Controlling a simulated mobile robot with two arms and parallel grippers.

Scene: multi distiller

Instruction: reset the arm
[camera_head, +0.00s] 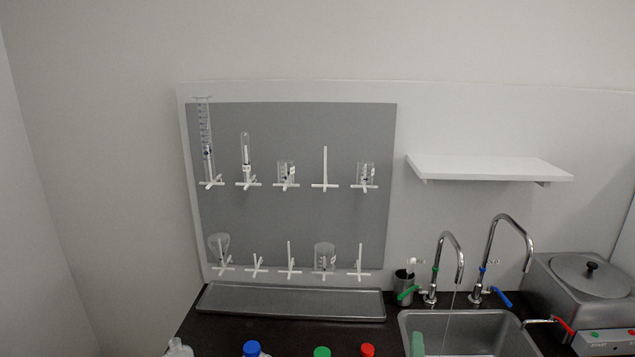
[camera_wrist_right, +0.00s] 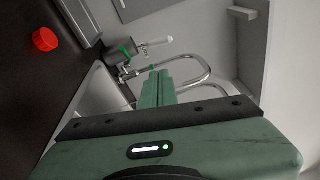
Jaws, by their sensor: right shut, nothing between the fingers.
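My right gripper (camera_head: 417,344) shows as a small green tip at the bottom edge of the head view, in front of the left part of the sink. In the right wrist view its two green fingers (camera_wrist_right: 157,90) are shut together with nothing between them. They point toward the taps and hang over the sink area, apart from anything I can see. My left gripper is in neither view.
The sink (camera_head: 470,333) has a green-handled tap (camera_head: 436,270) and a blue-handled tap (camera_head: 486,262). A metal cup (camera_head: 404,288) stands left of them. A lidded metal bath (camera_head: 590,285) is at right. Blue (camera_head: 251,348), green (camera_head: 322,352) and red (camera_head: 367,350) caps line the front. Glassware hangs on a pegboard (camera_head: 300,215).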

